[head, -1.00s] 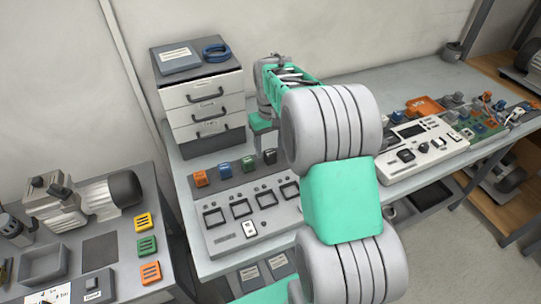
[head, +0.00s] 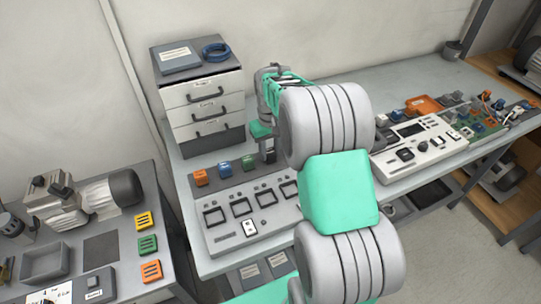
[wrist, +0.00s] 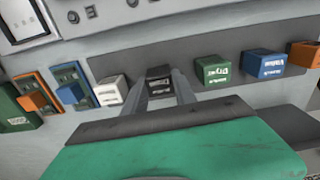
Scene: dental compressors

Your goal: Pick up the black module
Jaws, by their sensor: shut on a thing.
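The black module (wrist: 159,73) sits in its row on the dark strip in the wrist view, between my two fingers. My gripper (wrist: 161,83) is shut on it, one finger on each side. In the head view my gripper (head: 268,151) is at the right end of the visible coloured row and hides most or all of the black module. I cannot tell whether the module has left the strip.
A green module (head: 248,161), a blue module (head: 224,167) and an orange module (head: 200,177) stand beside it on the strip. A white module (wrist: 111,91) is close on the other side. A drawer cabinet (head: 205,110) stands behind.

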